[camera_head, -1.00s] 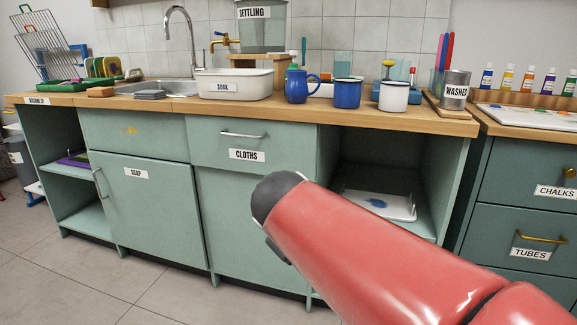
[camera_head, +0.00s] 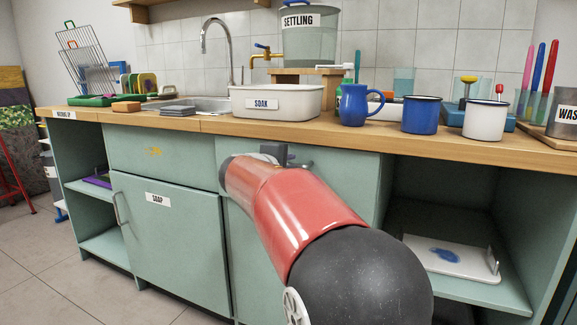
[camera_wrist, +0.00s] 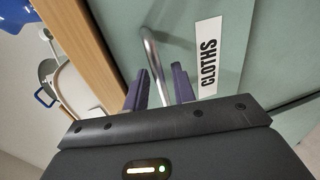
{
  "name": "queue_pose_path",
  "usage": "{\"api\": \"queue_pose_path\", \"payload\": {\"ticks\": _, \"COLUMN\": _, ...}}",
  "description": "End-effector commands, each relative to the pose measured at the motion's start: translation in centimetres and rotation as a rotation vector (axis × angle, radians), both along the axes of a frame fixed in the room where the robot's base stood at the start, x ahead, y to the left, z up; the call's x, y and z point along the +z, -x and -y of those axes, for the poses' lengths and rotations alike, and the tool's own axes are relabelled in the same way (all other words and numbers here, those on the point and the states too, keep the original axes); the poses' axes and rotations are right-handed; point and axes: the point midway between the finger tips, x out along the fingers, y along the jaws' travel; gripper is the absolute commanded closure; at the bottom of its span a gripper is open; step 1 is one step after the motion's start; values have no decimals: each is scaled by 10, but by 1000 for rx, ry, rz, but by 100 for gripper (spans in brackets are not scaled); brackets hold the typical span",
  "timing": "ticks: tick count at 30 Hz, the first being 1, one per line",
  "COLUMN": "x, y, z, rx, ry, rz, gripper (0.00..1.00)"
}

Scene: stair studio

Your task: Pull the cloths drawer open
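The cloths drawer (camera_head: 345,175) is a pale green front under the worktop, and it looks shut and flush with the cabinet. My arm covers much of it in the head view, including its label. In the wrist view its front (camera_wrist: 185,25) carries the white CLOTHS label (camera_wrist: 209,55) beside a silver bar handle (camera_wrist: 150,45). My gripper (camera_wrist: 160,88) is at the handle, its two dark fingers apart with the bar running between them. I cannot tell whether either finger touches the bar. In the head view my gripper (camera_head: 285,156) is just in front of the drawer.
The SOAP door (camera_head: 175,235) is to the left of the drawer. An open bay with a white tray (camera_head: 450,258) is to the right. Above, the worktop (camera_head: 330,130) holds a SOAK basin (camera_head: 277,101), a blue jug (camera_head: 354,106) and mugs near the front edge.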

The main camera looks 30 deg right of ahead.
Motion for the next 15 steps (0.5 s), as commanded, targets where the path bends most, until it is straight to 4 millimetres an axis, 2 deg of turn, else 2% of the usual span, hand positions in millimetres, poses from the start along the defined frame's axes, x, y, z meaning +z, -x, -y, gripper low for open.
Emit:
{"api": "queue_pose_path", "payload": {"ticks": 11, "x": -2, "y": -5, "z": 6, "rx": 0, "ry": 0, "rz": 0, "gripper": 74}}
{"api": "queue_pose_path", "payload": {"ticks": 15, "x": -2, "y": -5, "z": 6, "rx": 0, "ry": 0, "rz": 0, "gripper": 92}}
